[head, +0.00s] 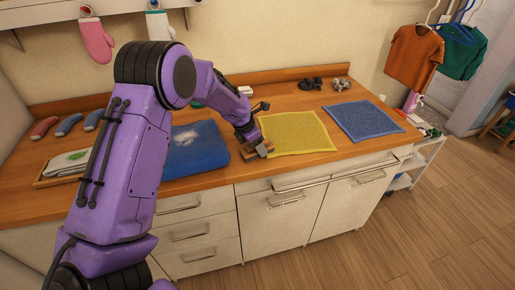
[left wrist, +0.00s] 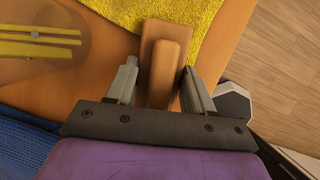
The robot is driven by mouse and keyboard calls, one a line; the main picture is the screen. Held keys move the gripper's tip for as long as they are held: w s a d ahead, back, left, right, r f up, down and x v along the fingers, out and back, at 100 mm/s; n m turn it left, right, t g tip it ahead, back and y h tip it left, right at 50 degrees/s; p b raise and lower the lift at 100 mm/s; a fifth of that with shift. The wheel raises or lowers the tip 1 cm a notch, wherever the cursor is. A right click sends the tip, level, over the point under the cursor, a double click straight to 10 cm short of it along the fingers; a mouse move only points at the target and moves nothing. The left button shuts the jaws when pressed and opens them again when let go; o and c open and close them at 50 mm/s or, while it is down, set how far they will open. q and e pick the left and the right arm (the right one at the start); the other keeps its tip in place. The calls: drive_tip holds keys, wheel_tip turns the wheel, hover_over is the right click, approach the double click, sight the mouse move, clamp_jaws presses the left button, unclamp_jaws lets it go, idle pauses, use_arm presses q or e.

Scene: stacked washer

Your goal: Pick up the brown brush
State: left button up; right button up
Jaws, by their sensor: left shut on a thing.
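The brown brush (left wrist: 168,52) is a wooden block with a narrower raised part, seen between the fingers in the left wrist view. In the head view the brush (head: 249,151) is small and partly covered by my gripper, at the counter's front edge beside the yellow cloth. My left gripper (head: 259,149) reaches down to it and is shut on it. In the left wrist view the gripper's fingers (left wrist: 160,78) stand on both sides of the brush. The brush's underside is hidden. My right gripper is in neither view.
The wooden counter (head: 222,180) holds a blue cloth (head: 205,150), a yellow cloth (head: 297,132) and another blue cloth (head: 362,119). A tray (head: 52,180) and several small colored items lie at left. Dark small objects (head: 312,84) stand at the back.

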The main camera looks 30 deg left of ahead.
use_arm(q)
drive_tip(key=shift+r, duration=0.1)
drive_tip(key=shift+r, duration=0.2)
wheel_tip(320, 180, up, 3)
drive_tip(key=shift+w+f, duration=0.1)
drive_tip(key=shift+w, duration=0.05)
drive_tip(key=s+d+r, duration=0.5)
drive_tip(key=s+r, duration=0.4)
drive_tip(key=s, duration=0.4)
drive_tip(key=shift+s+d+r, duration=0.15)
drive_tip(key=shift+r, duration=0.2)
